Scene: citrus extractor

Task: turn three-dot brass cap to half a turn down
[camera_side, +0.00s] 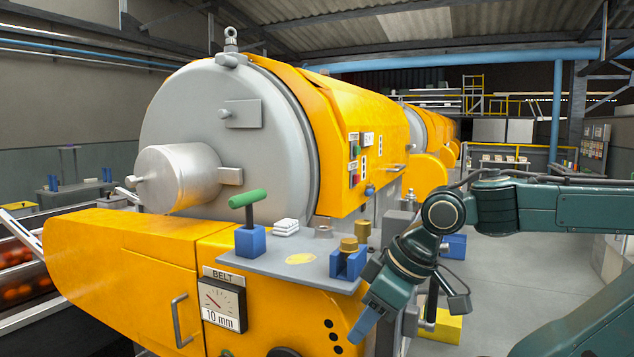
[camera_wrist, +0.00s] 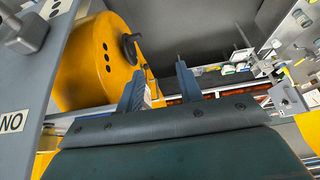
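A brass cap (camera_side: 349,244) sits in a blue holder (camera_side: 337,264) at the front right corner of the grey shelf. A taller brass piece (camera_side: 362,231) stands just behind it. No dots can be made out on either. Three black dots (camera_side: 333,337) mark the yellow front panel, beside a dark knob (camera_side: 285,353) cut by the lower edge. My gripper (camera_side: 362,326) points down and left, right of the panel and below the shelf. In the wrist view its fingers (camera_wrist: 158,76) are apart with nothing between them. That view shows the dotted yellow panel (camera_wrist: 85,65) and dark knob (camera_wrist: 130,46).
The grey shelf (camera_side: 270,265) also bears a green-handled tool in a blue block (camera_side: 250,241), white stacked pieces (camera_side: 286,226) and a flat brass-coloured disc (camera_side: 301,258). The belt gauge (camera_side: 221,303) is on the front below. Open floor (camera_side: 510,280) lies right of the machine.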

